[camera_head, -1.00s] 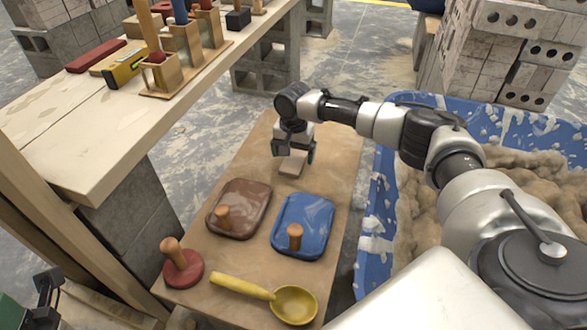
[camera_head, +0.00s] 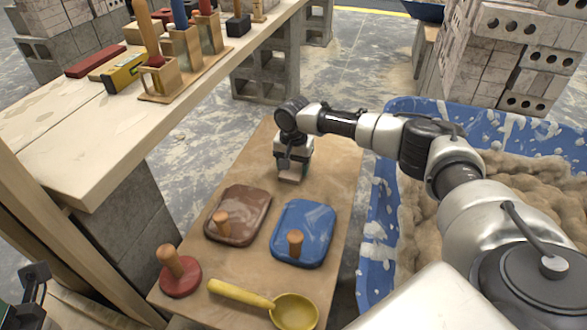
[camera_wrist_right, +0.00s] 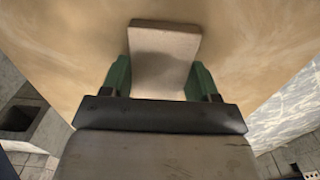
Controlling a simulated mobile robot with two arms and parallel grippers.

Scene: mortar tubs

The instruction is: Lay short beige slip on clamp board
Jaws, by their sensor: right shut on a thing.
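The short beige slip (camera_head: 290,178) shows as a small pale block under my right gripper (camera_head: 291,172), at the far part of the low plywood board. In the right wrist view the slip (camera_wrist_right: 162,58) sits between the two green fingers of that gripper (camera_wrist_right: 160,78), which is shut on it. Its near end is hidden by the gripper body. Whether it touches the board below cannot be told. My left gripper (camera_head: 33,283) shows only partly at the lower left edge; its jaws are not clear. I cannot identify the clamp board with certainty.
The plywood board (camera_head: 335,165) carries a brown lid (camera_head: 243,205), a blue lid (camera_head: 315,222), a red round knob tool (camera_head: 182,277) and a yellow scoop (camera_head: 293,312). A blue tub (camera_head: 372,240) of mortar stands right. A bench (camera_head: 110,150) with racked tools stands left.

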